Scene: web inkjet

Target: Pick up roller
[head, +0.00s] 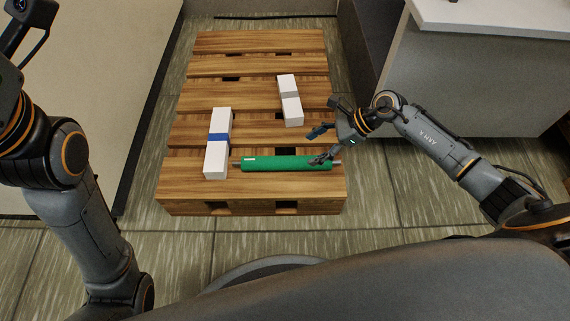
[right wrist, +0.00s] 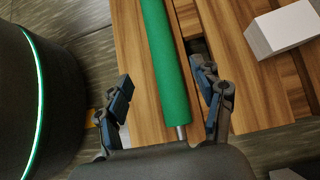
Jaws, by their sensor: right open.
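A green roller (head: 285,163) with thin metal shaft ends lies across the near part of the wooden pallet (head: 215,67). My right gripper (head: 319,146) is open above the roller's right end. In the right wrist view the roller (right wrist: 165,60) runs between the two open fingers of the gripper (right wrist: 161,100), with its shaft end near the palm. The fingers show gaps on both sides of the roller. My left arm stands at the left of the head view, and its gripper is cut off or out of sight at the upper left.
A second white box with a grey band (head: 289,99) sits farther back. A white-topped grey cabinet (head: 470,75) is at the right, and a pale wall panel at the left.

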